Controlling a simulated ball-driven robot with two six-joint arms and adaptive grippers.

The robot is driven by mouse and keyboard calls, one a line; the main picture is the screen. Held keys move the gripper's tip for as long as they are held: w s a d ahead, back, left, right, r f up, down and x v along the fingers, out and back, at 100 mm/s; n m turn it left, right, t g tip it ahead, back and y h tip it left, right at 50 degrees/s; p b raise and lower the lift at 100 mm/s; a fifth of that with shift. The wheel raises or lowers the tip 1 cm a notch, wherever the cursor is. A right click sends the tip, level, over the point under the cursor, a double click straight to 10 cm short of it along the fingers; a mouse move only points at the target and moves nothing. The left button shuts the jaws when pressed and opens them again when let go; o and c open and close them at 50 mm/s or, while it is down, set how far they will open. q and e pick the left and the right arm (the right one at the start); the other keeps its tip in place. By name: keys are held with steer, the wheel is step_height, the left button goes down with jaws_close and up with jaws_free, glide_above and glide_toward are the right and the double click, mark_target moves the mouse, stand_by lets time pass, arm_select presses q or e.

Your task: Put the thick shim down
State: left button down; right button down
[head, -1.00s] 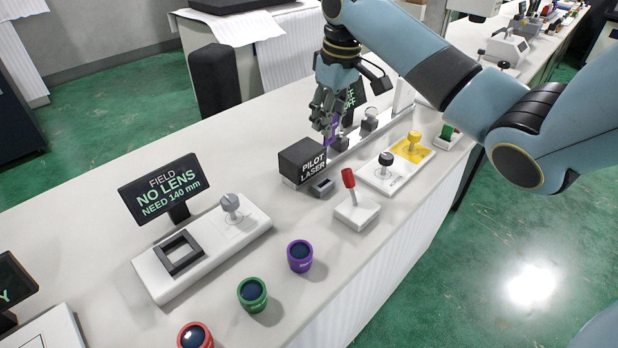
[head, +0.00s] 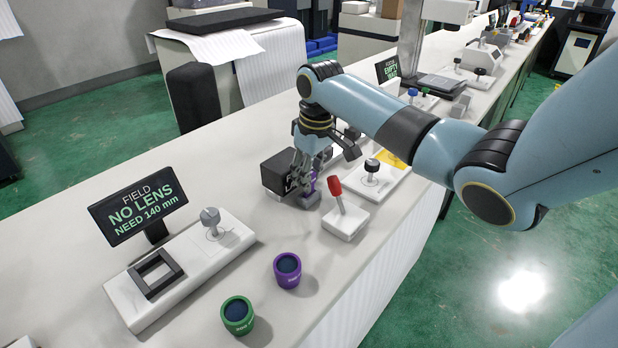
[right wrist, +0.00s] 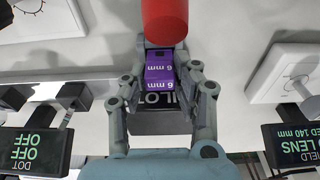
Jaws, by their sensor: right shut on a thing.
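The thick shim (right wrist: 160,74) is purple and marked 6 mm. It sits between the fingers of my right gripper (right wrist: 160,88), which is shut on it. In the head view my right gripper (head: 306,188) is low over the bench, beside the black pilot laser block (head: 276,174), and a little purple of the shim shows among the fingers. The small grey holder by the block is mostly hidden by the gripper. I cannot tell whether the shim touches it. My left gripper is not in view.
A white box with a red lever (head: 345,220) stands just right of the gripper. A purple lens (head: 288,270) and a green lens (head: 237,314) stand at the front. The lens stage (head: 215,262) with its NO LENS sign (head: 138,203) is to the left. Bench between is clear.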

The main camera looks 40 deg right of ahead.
steer(key=shift+f, duration=0.65)
steer(key=shift+f, duration=0.1)
steer(key=c, duration=1)
jaws_free()
step_height(320, 180, up, 12)
steer(key=s, duration=0.1)
steer(key=shift+s, duration=0.25)
